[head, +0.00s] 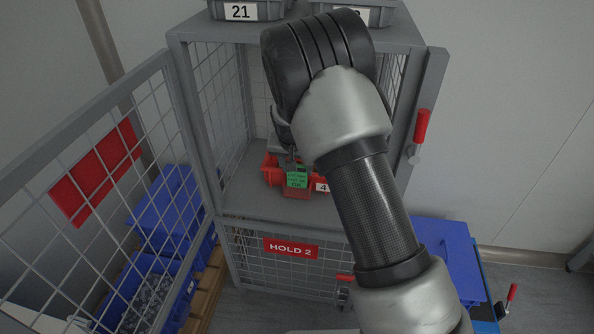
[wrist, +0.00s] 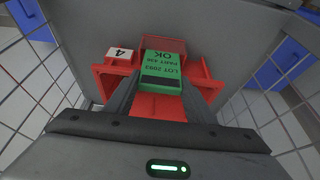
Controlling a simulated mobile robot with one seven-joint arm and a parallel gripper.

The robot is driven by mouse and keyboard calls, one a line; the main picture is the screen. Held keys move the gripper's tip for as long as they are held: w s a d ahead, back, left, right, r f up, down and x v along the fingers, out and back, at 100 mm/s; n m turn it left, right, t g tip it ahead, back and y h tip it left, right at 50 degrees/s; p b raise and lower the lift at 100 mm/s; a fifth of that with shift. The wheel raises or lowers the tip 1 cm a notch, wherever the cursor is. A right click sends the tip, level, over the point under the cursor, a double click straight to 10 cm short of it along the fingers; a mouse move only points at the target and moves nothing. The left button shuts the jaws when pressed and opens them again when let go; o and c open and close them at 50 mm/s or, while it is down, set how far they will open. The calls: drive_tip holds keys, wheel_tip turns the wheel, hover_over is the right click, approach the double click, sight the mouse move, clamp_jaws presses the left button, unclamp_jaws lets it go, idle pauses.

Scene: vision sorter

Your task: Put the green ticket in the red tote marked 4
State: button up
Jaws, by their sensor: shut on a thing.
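The green ticket (wrist: 162,68), printed "LOT 2093 PART 330 OK", is held between the fingers of my gripper (wrist: 160,88) in the wrist view. In the head view the ticket (head: 297,179) hangs in front of the red tote. The red tote (wrist: 200,70) with a white label 4 (wrist: 119,53) stands on the cage shelf; in the head view the tote (head: 270,170) is partly hidden by my gripper (head: 293,163) and arm. The ticket appears over the tote; I cannot tell whether it touches it.
The cage (head: 228,209) has its mesh door (head: 150,110) swung open at the left. A sign reads HOLD 2 (head: 291,248). Bins, one marked 21 (head: 240,12), sit on top. Blue bins (head: 168,207) stand behind the door mesh, and a blue one (head: 452,255) at the lower right.

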drive_tip(key=shift+f, duration=0.35)
